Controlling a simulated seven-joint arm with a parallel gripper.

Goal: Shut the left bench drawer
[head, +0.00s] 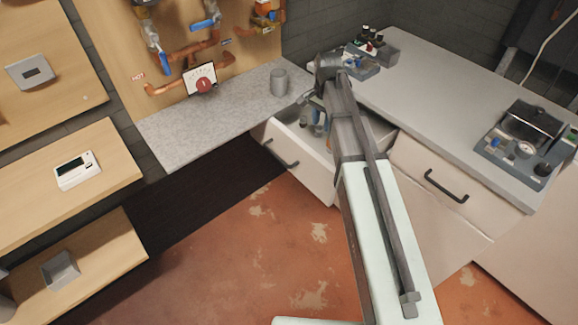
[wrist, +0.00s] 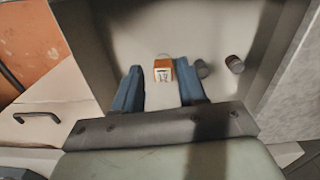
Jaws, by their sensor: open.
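The left bench drawer (head: 296,163) stands pulled out from under the bench in the head view, its front facing left with a dark handle (head: 280,154). My arm crosses in front and hides its right part. In the wrist view my gripper (wrist: 160,85) has its two blue fingers apart with nothing gripped, over the pale drawer interior (wrist: 115,35). An orange item with a label (wrist: 164,72) shows between and beyond the fingers. In the head view my gripper is mostly hidden behind the arm. Whether it touches the drawer cannot be told.
Another drawer front with a dark handle (head: 446,187) is at the right and looks shut. A grey cup (head: 279,81) stands on the speckled worktop (head: 215,118). A device (head: 525,142) sits on the right bench. Two dark cylinders, one here (wrist: 235,64), lie in the drawer. Red floor (head: 255,240) is clear.

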